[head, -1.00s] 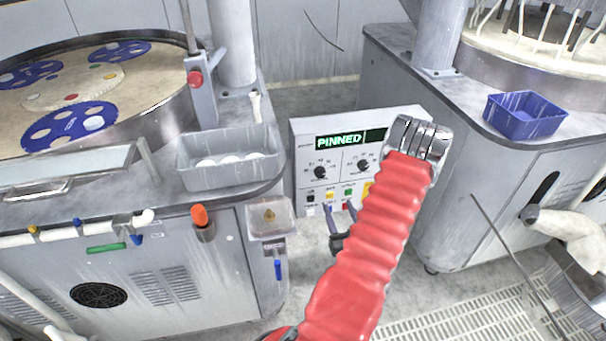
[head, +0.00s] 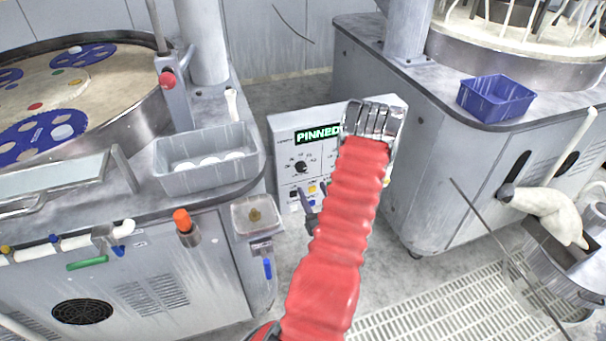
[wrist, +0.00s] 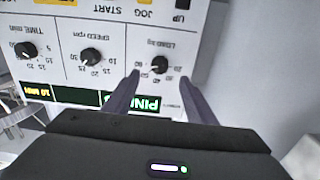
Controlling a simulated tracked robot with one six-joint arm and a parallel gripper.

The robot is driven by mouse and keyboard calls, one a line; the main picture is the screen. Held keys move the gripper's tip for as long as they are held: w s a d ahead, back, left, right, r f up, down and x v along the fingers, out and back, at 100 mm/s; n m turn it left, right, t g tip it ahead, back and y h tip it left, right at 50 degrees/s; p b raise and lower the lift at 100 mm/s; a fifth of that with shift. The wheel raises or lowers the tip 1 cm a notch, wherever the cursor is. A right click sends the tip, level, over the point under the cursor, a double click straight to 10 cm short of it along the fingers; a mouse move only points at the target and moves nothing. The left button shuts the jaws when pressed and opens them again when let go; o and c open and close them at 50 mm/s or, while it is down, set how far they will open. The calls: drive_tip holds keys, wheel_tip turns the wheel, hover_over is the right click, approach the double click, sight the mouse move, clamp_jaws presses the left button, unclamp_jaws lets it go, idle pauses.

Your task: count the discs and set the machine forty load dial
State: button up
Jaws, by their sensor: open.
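The control panel (head: 290,150) stands between the two machines, with a green "PINNED" display. Its load dial (head: 301,167) is the left knob in the head view. In the wrist view the panel is upside down, and the load dial (wrist: 159,65) shows between the fingertips. My gripper (wrist: 158,85) is open and empty, with no visible contact on the knob. In the head view my arm partly hides the gripper (head: 308,198) and the panel's right part. Whitish discs (head: 210,161) lie in a grey tray (head: 207,183). Blue carriers (head: 45,135) lie on the left platen.
The speed dial (wrist: 91,56) and time dial (wrist: 26,50) sit beside the load dial. A blue bin (head: 496,100) stands on the right machine's edge. A thin dark rod (head: 500,245) slants at right. A floor grating (head: 440,315) lies in front.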

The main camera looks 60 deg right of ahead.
sight(302, 170)
drive_tip(key=x, duration=0.9)
drive_tip(key=shift+w+d, duration=0.2)
drive_tip(key=shift+d, duration=0.05)
drive_tip(key=shift+c, duration=0.6)
drive_tip(key=c, duration=0.9)
